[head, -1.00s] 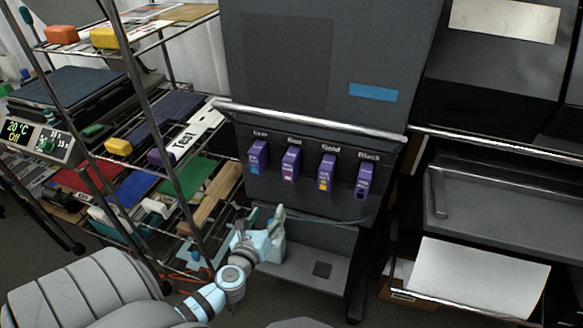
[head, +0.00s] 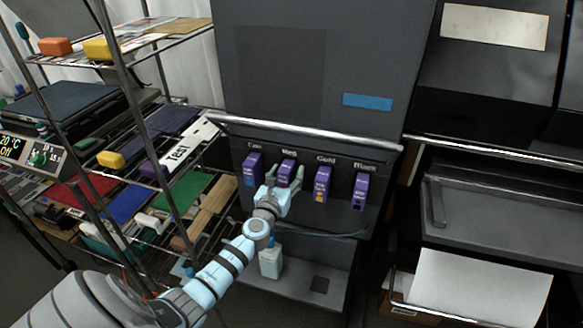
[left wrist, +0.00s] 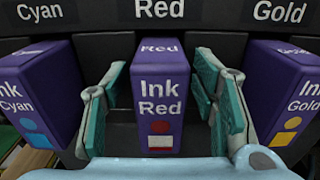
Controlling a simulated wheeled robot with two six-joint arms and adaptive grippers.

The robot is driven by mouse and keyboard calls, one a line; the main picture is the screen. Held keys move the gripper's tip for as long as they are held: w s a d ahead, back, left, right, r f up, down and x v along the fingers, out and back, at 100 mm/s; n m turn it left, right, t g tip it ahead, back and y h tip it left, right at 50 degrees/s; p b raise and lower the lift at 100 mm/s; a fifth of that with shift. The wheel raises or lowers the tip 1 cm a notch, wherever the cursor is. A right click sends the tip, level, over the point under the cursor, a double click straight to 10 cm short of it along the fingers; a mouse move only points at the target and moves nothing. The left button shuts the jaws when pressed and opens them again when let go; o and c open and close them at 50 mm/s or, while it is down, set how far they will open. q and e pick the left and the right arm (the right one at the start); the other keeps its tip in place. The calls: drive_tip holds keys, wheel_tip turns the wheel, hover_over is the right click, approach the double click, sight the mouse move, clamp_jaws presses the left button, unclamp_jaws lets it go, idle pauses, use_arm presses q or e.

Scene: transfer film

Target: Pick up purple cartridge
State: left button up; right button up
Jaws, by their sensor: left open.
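Several purple ink cartridges stand in a row in the dark machine. The red one, labelled "Ink Red", shows in the head view (head: 288,168) and fills the middle of the left wrist view (left wrist: 160,95). The cyan (head: 252,168), gold (head: 322,183) and black (head: 360,190) cartridges stand beside it. My left gripper (head: 285,180) is open around the red cartridge. In the left wrist view its teal-padded fingers (left wrist: 160,88) are on either side of it, with narrow gaps. My right gripper is not in view.
A pale bottle (head: 270,262) stands on the tray (head: 305,292) below the cartridges. A metal bar (head: 310,138) runs above them. A wire shelf with coloured items (head: 185,190) stands at the left. Paper (head: 475,288) lies at the lower right.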

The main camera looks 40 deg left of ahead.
use_arm(q)
drive_tip(key=shift+s+r, duration=0.1)
clamp_jaws()
drive_tip(key=shift+r, duration=0.1)
